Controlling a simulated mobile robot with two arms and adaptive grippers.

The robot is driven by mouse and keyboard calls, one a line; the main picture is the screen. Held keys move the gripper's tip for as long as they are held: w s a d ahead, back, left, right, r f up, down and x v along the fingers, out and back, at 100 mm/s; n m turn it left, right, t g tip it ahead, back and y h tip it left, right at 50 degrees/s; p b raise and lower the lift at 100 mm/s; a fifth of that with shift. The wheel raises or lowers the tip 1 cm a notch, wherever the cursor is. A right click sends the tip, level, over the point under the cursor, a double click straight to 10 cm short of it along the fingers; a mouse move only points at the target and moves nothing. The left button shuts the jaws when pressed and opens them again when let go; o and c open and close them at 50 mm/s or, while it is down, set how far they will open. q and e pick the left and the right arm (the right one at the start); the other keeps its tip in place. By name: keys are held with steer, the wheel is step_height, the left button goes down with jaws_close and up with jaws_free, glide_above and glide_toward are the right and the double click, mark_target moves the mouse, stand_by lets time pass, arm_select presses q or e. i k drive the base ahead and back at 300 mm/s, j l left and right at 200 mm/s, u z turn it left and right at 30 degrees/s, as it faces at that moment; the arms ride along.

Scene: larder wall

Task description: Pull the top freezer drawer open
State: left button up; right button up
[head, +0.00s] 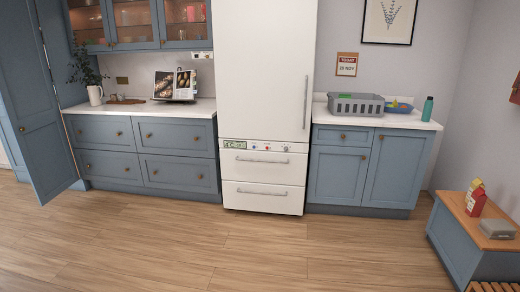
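The tall white fridge-freezer (262,60) stands at the middle of the wall. Its upper door has a vertical handle at the right edge. Below that door is the top freezer drawer (264,168), which looks shut, with a horizontal bar handle (262,159) across it. A strip with a small green label and small marks runs along the top of this drawer. A second drawer (263,199) with a similar handle is under it and looks shut. Neither of my grippers is in the head view.
Wooden floor (215,245) in front of the freezer is clear. Blue cabinets flank it, left (148,152) and right (365,168). A tall blue door (35,105) stands open at far left. A low wooden-topped bench (470,229) with a red carton (475,200) is at right.

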mark_target(262, 167)
steer(key=i+j+u, duration=0.1)
steer(key=i, duration=0.85)
steer(key=i+j+u, duration=0.1)
steer(key=i, duration=0.9)
